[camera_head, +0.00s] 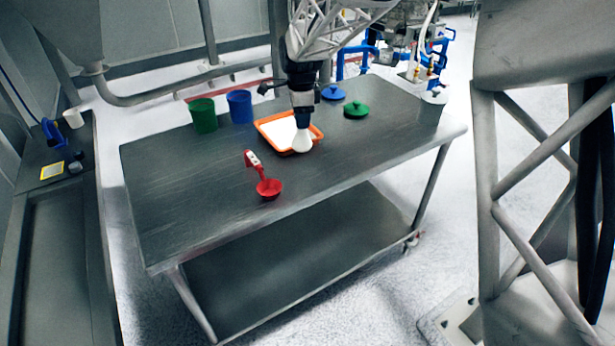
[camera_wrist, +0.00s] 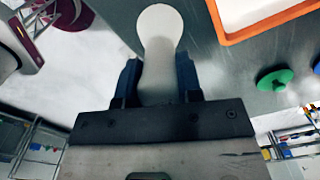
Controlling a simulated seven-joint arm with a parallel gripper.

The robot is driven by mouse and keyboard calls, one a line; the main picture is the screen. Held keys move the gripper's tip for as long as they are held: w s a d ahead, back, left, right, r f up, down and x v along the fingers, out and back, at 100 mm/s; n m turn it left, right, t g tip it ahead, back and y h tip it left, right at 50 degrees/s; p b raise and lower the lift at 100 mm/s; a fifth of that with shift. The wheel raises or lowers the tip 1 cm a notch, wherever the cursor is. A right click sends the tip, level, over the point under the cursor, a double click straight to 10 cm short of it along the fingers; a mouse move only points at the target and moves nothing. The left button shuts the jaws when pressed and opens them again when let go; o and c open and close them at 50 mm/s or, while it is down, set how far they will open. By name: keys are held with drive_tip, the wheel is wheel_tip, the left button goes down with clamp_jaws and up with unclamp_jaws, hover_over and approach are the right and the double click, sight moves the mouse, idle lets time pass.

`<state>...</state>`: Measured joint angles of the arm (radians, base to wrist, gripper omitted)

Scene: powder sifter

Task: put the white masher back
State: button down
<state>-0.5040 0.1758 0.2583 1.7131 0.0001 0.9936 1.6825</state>
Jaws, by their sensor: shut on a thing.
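The white masher (camera_head: 302,142) hangs below my gripper (camera_head: 302,121), its wide round end down, over the right front corner of the orange tray in the head view. In the wrist view, the masher (camera_wrist: 159,30) sits between the two blue fingers of my gripper (camera_wrist: 158,72), which is shut on its handle. Whether the masher's lower end touches anything is unclear. The orange tray (camera_head: 262,121) has a white inside and is partly hidden behind the gripper and masher. Its orange rim (camera_wrist: 268,22) shows at the wrist view's top right.
Green (camera_head: 203,115) and blue (camera_head: 240,106) cups stand left of the tray. Blue (camera_head: 333,93) and green (camera_head: 356,109) lids lie behind and right. The table's left front is clear.

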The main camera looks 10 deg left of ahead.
drive_tip(key=s+d+f, duration=0.1)
drive_tip(key=s+d, duration=0.4)
drive_tip(key=s, duration=0.3)
drive_tip(key=s+d+f, duration=0.2)
drive_tip(key=s+d, duration=0.2)
drive_tip(key=s, duration=0.5)
drive_tip(key=shift+s+d, duration=0.15)
drive_tip(key=shift+d, duration=0.25)
drive_tip(key=w+a, duration=0.3)
drive_tip(key=w, duration=0.4)
drive_tip(key=w+a+f, duration=0.1)
drive_tip(key=w+a, duration=0.3)
drive_tip(key=w, duration=0.3)
drive_tip(key=shift+w+a+f, duration=0.15)
drive_tip(key=shift+a+f, duration=0.05)
drive_tip(key=shift+a, duration=0.05)
drive_tip(key=shift+f, duration=1.75)
drive_tip(key=shift+f, duration=0.2)
drive_tip(key=c, duration=0.8)
unclamp_jaws()
drive_tip(key=shift+r, duration=0.2)
